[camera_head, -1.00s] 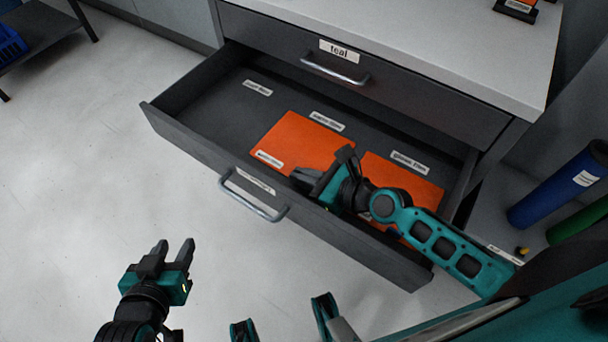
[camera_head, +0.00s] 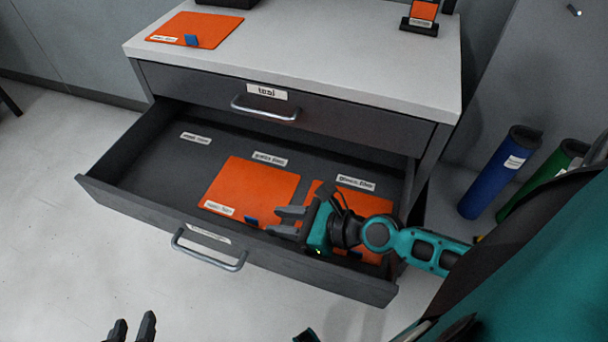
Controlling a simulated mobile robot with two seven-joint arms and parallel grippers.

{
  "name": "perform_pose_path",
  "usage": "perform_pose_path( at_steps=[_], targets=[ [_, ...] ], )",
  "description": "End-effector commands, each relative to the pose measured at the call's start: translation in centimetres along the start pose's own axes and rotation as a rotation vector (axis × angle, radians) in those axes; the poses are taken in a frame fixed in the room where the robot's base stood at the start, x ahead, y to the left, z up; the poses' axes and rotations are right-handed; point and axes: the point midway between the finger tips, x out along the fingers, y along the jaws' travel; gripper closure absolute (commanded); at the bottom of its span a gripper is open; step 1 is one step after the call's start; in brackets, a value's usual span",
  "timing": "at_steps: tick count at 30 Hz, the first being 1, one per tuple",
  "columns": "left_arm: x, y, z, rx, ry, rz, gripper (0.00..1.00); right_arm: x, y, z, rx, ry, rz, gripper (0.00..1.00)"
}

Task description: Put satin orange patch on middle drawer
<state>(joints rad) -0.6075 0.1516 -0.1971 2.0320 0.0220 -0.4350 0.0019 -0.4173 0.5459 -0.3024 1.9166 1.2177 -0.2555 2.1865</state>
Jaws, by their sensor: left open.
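An orange patch (camera_head: 252,187) lies flat in the middle of the open drawer (camera_head: 140,165), with a small white label and a blue tab at its near edge. A second orange patch (camera_head: 320,190) lies to its right, partly hidden by my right gripper. A third orange patch (camera_head: 195,30), also with a label and blue tab, lies on the cabinet top at the left. My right gripper (camera_head: 280,221) is open and empty above the drawer's near side, beside the middle patch's blue tab. My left gripper (camera_head: 132,327) is open at the bottom edge, clear of the drawer; only its fingertips show.
The closed drawer above (camera_head: 200,98) is labelled "teal". A small stand with an orange sample (camera_head: 423,12) is on the cabinet top (camera_head: 330,60). Blue (camera_head: 497,175) and green (camera_head: 540,180) rolls stand at the right. Floor at the left is clear.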

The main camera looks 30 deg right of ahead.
Motion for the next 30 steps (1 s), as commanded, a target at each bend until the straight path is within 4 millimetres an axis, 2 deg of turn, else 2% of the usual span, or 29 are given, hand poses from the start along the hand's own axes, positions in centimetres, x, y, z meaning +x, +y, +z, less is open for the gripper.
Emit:
perform_pose_path(
  at_steps=[3,10,18,30],
  targets=[
    [0.1,0.0,0.4,-0.002,-0.004,-0.001,0.57,-2.4,0.1,-0.2,-0.002,0.004,0.002,0.67],
    [0.4,0.2,0.8,-0.008,-0.011,0.002,0.57,-4.9,0.0,-0.2,-0.001,0.001,0.000,0.67],
    [0.4,0.5,-0.2,-0.007,0.009,0.010,0.57,-5.4,0.0,0.0,0.000,-0.001,-0.001,0.67],
    [0.5,0.5,-0.4,-0.005,0.011,0.010,0.57,-5.4,0.0,0.1,0.000,-0.001,-0.001,0.67]
  ],
)
